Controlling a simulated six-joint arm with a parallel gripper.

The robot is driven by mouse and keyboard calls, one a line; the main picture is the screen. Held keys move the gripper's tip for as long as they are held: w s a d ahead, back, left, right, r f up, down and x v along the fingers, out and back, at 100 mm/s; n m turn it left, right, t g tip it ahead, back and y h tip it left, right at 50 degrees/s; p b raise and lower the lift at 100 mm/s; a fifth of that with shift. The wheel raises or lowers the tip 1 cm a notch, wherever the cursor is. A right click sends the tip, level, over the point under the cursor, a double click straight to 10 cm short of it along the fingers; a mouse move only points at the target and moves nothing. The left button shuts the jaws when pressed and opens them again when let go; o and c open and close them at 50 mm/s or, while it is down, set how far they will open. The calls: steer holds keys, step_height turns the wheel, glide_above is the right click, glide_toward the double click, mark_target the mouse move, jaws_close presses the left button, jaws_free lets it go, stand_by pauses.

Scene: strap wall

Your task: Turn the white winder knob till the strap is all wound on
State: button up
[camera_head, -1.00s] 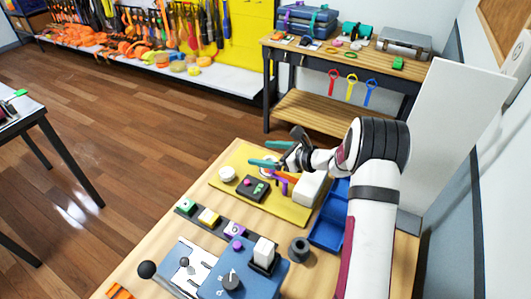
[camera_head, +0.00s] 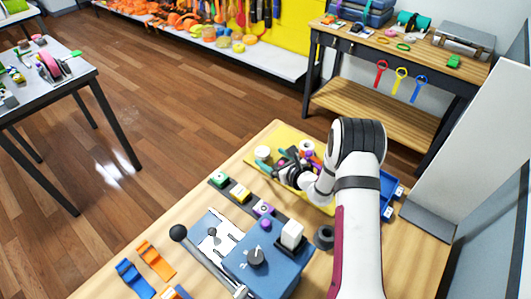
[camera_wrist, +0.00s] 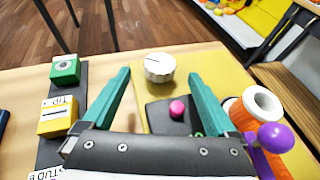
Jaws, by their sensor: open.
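The white ridged round knob (camera_wrist: 160,67) stands upright on the yellow board (camera_wrist: 205,62). It also shows in the head view (camera_head: 263,153). My gripper (camera_wrist: 160,82) is open, with its teal fingers spread to either side and the knob beyond and between the tips. I see no contact with the knob. An orange cylinder (camera_wrist: 240,116) with a white ring on top (camera_wrist: 263,103) is beside the right finger; whether it carries the strap I cannot tell. No loose strap end shows clearly.
A dark plate with a pink button (camera_wrist: 177,108) lies below my fingers. A purple ball (camera_wrist: 275,138) sits close on the right. Green (camera_wrist: 65,70) and yellow (camera_wrist: 58,117) blocks stand on the left. A blue lever box (camera_head: 265,262) is nearer on the bench.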

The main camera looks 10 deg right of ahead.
mark_target(264, 152)
steer(key=x, duration=0.4)
steer(key=shift+w+a+f, duration=0.15)
steer(key=shift+w+a, duration=0.05)
steer(key=shift+w, duration=0.1)
steer(key=c, duration=1.4)
steer(key=shift+o, duration=0.2)
steer(key=shift+w+d+n+g+y, duration=0.1)
steer(key=shift+n+g+y, duration=0.2)
steer(key=shift+n+y, duration=0.2)
steer(key=shift+d+n+g+y, duration=0.1)
steer(key=shift+n+g+y, duration=0.6)
steer(key=shift+n+y, duration=0.4)
